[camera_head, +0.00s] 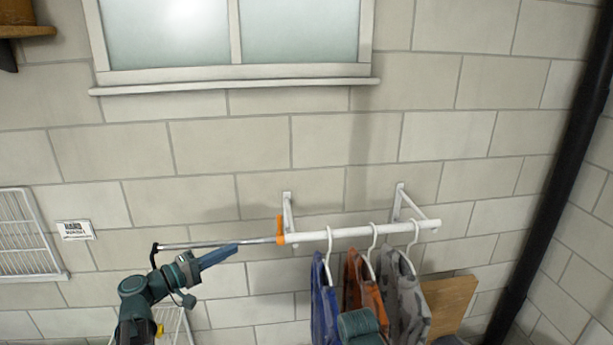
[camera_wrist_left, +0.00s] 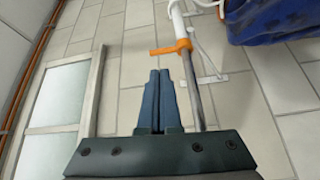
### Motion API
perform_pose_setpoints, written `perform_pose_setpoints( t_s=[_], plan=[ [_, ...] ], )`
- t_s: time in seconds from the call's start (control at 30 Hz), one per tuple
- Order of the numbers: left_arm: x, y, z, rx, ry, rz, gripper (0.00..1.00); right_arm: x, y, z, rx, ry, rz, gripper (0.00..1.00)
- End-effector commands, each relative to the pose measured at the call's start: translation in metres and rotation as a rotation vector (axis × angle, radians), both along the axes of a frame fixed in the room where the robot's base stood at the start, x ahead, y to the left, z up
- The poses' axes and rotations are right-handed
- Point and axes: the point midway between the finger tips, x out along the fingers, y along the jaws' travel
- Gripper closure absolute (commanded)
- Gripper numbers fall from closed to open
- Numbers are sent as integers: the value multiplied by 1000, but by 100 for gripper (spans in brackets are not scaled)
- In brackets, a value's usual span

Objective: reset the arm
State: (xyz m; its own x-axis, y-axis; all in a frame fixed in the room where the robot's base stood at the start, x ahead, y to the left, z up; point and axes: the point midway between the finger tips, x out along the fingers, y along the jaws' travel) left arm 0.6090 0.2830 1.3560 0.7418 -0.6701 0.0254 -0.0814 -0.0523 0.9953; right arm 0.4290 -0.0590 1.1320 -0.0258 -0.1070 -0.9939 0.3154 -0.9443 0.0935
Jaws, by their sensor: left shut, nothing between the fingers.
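My left gripper (camera_head: 235,248) reaches in from the lower left of the head view, pointing right toward the clothes rail. In the left wrist view its two blue-grey fingers (camera_wrist_left: 159,78) are together with nothing between them. The fingers are just below a thin metal rod (camera_head: 210,245) and look apart from it; the exact gap is hard to tell. The rod ends at an orange piece (camera_head: 281,232) on the white rail's left end. A teal part of my body shows at the bottom, in front of the garments; the right gripper does not show.
A white wall-mounted rail (camera_head: 345,233) carries a blue garment (camera_head: 322,300), an orange-brown one (camera_head: 354,270) and a grey one (camera_head: 405,305) on white hangers. A window (camera_head: 235,72) is above. A white wire rack (camera_head: 25,235) is at left, a dark pipe (camera_head: 550,190) at right.

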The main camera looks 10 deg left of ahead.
Motion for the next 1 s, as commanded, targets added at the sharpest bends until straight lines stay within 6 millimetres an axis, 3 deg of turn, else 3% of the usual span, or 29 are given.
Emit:
perform_pose_setpoints(
  t_s=[0.13, 0.27, 0.4, 0.5, 0.7, 0.83, 1.0],
  plan=[
    [-5, -61, -54, 130, 90, -125, 100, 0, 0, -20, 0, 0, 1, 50],
    [-24, -129, -121, 327, 205, -289, 100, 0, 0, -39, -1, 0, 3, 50],
    [-61, -188, -198, 586, 325, -473, 100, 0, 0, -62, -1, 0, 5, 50],
    [-92, -216, -249, 795, 402, -594, 100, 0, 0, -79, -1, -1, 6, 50],
    [-147, -235, -323, 1220, 507, -769, 100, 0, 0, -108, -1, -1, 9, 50],
    [-167, -231, -346, 1448, 539, -819, 100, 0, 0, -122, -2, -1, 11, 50],
    [-178, -226, -355, 1627, 553, -836, 100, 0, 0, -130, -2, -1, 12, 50]
  ],
)
